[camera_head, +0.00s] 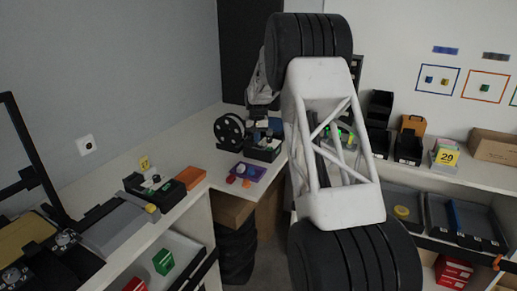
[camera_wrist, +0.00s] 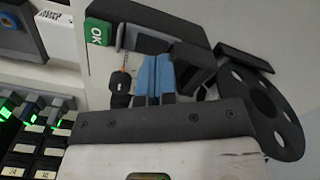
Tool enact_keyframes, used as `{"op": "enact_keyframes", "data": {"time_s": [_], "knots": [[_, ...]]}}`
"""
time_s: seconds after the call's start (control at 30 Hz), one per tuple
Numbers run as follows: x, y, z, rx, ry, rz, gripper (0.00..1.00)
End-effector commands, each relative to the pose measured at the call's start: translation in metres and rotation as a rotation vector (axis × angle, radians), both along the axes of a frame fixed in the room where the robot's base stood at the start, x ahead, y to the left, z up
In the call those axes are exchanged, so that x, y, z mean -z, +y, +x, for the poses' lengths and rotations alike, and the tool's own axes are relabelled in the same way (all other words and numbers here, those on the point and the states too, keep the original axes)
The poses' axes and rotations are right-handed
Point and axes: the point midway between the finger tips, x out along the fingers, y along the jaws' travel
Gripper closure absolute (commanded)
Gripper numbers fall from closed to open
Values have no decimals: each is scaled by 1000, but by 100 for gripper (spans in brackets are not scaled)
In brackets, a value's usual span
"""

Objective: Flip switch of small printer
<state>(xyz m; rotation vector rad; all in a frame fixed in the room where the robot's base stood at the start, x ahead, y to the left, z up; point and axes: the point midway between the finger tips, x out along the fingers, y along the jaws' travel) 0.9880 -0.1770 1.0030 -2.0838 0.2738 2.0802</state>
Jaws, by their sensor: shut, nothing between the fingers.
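My gripper (camera_wrist: 156,72) shows in the wrist view as two blue fingers pressed together, with nothing visible between them. In the head view my arm covers most of it. The fingers are over a dark device with a black reel (camera_wrist: 262,100) beside it. I take the device to be the small printer (camera_head: 262,147); it stands at the back corner of the bench in the head view. A green OK label (camera_wrist: 97,32) is by the fingertips. A small black part (camera_wrist: 120,88) lies beside the fingers. I cannot tell whether it is the switch, or whether the fingers touch anything.
A purple tray (camera_head: 246,171) with small round pieces sits in front of the device. An orange box (camera_head: 190,177) and another dark device (camera_head: 155,187) are on the left bench. Black bins (camera_head: 408,148) stand on the right bench. Lit slots (camera_wrist: 30,120) are at the wrist view's left.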

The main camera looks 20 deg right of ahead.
Motion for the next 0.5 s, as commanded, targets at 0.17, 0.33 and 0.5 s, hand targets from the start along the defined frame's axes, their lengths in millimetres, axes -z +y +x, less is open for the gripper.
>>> {"op": "enact_keyframes", "data": {"time_s": [0.17,0.33,0.5], "knots": [[1,0,0,0,3,1,100],[-6,0,0,0,1,0,100],[-16,0,0,0,1,0,100]]}}
